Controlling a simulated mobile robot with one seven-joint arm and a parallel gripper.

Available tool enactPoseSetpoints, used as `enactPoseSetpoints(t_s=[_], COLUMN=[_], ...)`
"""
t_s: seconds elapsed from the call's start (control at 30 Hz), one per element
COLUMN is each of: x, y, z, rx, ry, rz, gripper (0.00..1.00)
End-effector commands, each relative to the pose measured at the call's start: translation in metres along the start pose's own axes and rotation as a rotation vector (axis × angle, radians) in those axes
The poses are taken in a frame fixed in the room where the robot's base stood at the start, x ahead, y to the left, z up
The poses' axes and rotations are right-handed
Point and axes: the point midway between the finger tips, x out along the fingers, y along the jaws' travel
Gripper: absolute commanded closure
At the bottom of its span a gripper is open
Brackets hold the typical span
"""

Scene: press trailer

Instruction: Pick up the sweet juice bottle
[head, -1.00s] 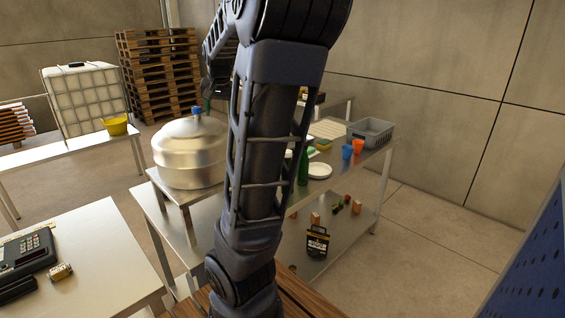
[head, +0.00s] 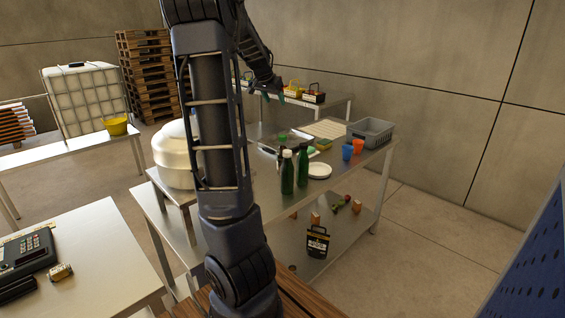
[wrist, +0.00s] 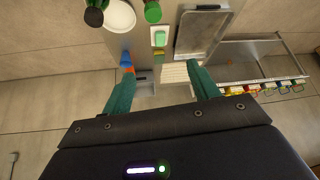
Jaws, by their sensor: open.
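I cannot tell which is the sweet juice bottle; no label is readable. In the wrist view a dark-capped bottle (wrist: 94,14) is cut off at the top left edge. My gripper (head: 273,98) is above the table's far part, beyond and higher than the bottles. Its teal fingers (wrist: 160,68) are spread apart with nothing between them.
A white plate (head: 319,170) lies right of the bottles. Blue (head: 347,152) and orange (head: 358,146) cups and a grey crate (head: 372,131) stand farther right.

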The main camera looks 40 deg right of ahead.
Motion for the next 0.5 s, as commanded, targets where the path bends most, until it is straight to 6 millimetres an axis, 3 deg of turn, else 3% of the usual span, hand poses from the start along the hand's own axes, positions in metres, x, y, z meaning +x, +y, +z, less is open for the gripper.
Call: enactPoseSetpoints(t_s=[0.13,0.5], x=[0.007,0.08], y=[0.006,0.006], z=[-0.014,0.032], rx=[0.024,0.023], ry=[0.025,0.021], rz=[0.028,0.028], gripper=[0.4,0.4])
